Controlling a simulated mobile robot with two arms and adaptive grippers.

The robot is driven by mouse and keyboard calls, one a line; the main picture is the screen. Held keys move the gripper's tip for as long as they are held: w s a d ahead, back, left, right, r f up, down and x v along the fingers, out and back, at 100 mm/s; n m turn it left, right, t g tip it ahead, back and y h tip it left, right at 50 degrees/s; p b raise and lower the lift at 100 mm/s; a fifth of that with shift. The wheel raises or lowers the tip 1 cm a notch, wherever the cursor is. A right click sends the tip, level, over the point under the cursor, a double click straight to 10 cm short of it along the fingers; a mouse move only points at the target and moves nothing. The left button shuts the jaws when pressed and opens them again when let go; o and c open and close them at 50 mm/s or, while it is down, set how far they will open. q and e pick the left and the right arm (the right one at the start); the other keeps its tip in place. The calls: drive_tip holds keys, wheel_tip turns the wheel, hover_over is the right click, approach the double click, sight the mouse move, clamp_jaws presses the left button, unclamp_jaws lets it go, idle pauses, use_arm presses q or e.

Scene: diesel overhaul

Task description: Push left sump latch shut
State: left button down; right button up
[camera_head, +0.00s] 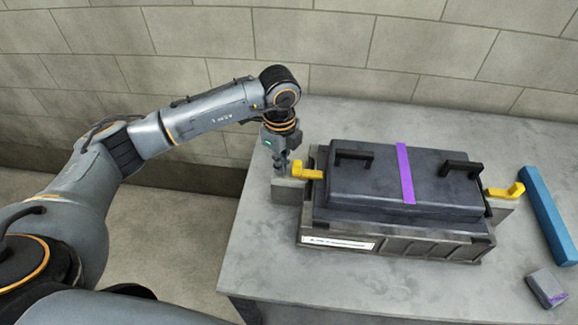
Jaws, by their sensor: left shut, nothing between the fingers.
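The sump (398,238) is a dark ribbed case on the grey table. Its dark lid (450,197) has two black handles and a purple stripe. The left sump latch (312,174) is a yellow lever at the left end, beside a grey block. A matching yellow latch (503,190) is at the right end. My left gripper (281,166) is shut and empty, pointing down just left of the left latch; I cannot tell if it touches the latch or block. My right gripper is not in view.
A blue bar (547,213) lies on the table (264,240) at the right. A small grey block with purple (545,288) lies near the front right. A block wall (400,45) stands behind. The table left and front of the sump is clear.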

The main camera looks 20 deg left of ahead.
use_arm(q)
wheel_tip(320, 180, up, 8)
drive_tip(key=p, duration=0.5)
idle(0.6)
